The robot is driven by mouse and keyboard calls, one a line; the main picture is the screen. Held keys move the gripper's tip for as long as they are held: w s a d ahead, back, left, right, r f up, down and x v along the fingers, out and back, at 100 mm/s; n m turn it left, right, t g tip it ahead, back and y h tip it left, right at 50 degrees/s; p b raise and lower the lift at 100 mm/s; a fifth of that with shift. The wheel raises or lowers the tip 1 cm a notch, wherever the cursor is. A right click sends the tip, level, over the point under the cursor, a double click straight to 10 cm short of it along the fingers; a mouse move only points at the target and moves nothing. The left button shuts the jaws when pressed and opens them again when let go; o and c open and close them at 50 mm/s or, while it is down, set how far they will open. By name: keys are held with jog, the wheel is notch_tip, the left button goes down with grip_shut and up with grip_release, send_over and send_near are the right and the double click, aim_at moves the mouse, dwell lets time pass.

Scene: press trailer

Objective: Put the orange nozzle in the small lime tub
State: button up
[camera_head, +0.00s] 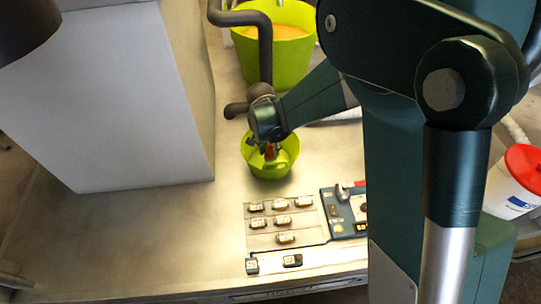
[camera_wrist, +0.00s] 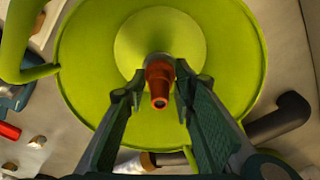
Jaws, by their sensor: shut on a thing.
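The orange nozzle (camera_wrist: 159,84) is held between the two fingertips of my gripper (camera_wrist: 158,92) in the wrist view. The small lime tub (camera_wrist: 225,45) is round with a handle and lies below the nozzle, filling much of that view. In the head view my gripper (camera_head: 268,142) points down over the small lime tub (camera_head: 285,168), with the nozzle (camera_head: 270,152) showing as a small red-orange spot at the tub's opening. I cannot tell whether the nozzle touches the tub's bottom.
A larger lime tub (camera_head: 275,62) with orange contents stands behind. A dark bent pipe (camera_head: 264,50) rises near my gripper. A big white box (camera_head: 120,95) is at left. A panel with several small parts (camera_head: 285,222) lies in front. A red-lidded white bucket (camera_head: 515,180) is at right.

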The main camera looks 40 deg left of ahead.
aim_at(271, 155)
jog(key=shift+f+b, duration=0.4)
jog(key=shift+f, duration=1.45)
jog(key=shift+f, duration=0.15)
jog(key=o, duration=0.9)
jog(key=r, duration=0.4)
jog(key=s+r+p, duration=0.1)
jog(key=r, duration=0.3)
jog(key=r+p, duration=0.1)
jog(key=r, duration=0.3)
jog(key=shift+s+r, duration=0.1)
jog(key=shift+s, duration=0.3)
